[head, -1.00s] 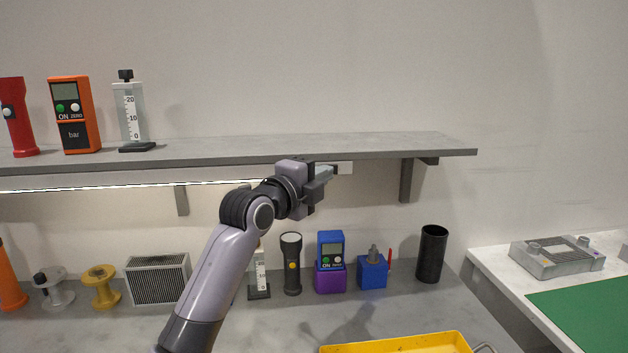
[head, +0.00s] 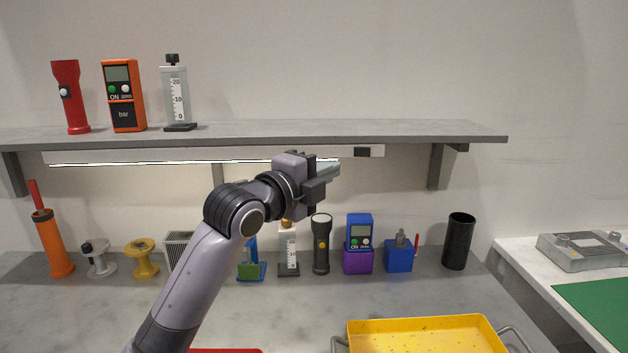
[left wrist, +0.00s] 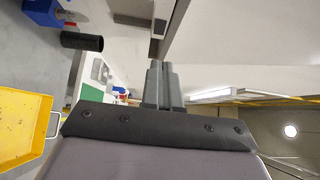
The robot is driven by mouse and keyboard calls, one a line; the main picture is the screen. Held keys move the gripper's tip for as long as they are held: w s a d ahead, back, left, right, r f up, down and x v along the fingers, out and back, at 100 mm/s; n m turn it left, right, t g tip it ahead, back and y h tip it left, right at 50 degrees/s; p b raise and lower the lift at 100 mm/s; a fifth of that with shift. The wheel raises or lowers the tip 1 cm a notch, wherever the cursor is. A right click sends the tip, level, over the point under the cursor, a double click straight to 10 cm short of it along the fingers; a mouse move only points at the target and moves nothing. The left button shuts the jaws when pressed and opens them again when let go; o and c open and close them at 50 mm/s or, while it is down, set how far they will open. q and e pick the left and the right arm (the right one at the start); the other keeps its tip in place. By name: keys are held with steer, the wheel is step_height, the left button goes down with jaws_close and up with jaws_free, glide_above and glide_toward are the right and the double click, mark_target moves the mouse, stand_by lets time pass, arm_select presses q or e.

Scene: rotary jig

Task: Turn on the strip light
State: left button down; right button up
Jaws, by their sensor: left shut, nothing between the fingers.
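The strip light (head: 110,158) is a long pale housing fixed under the grey shelf, with a thin bright white line along its lower edge. A small dark switch (head: 362,152) sits near its right end; the housing end also shows in the left wrist view (left wrist: 159,20). My left gripper (head: 332,170) is shut and empty, in front of the housing and just left of the switch, apart from it in the picture. Its fingers (left wrist: 161,75) point toward the right side of the scene. The gripper hides part of the housing. My right gripper is not in view.
The grey shelf (head: 420,130) carries a red flashlight (head: 70,97), an orange meter (head: 123,97) and a gauge (head: 175,95). Several items line the bench back, including a black cup (head: 458,241). A yellow tray (head: 425,325) stands in front. A shelf bracket (head: 436,167) hangs right of the switch.

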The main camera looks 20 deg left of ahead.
arm_select(q)
steer(key=shift+a+v, duration=0.25)
steer(key=shift+v, duration=1)
steer(key=shift+f, duration=0.1)
